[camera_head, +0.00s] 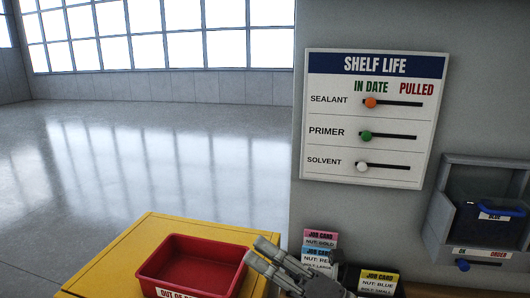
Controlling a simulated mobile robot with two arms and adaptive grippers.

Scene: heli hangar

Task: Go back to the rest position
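My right gripper (262,256) shows at the bottom centre, its two grey fingers pointing up and left. The fingers lie close together at this slant, so I cannot tell whether it is open or shut; no held object shows. It is just right of the red tray (198,239) and in front of the job cards. My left gripper is not in view.
The red tray sits on a yellow cabinet (108,264). A shelf life board (364,118) with three sliders, all at the left, hangs on the wall. Job cards (378,283) stand below it. A grey bin (480,210) is at right. Open floor lies left.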

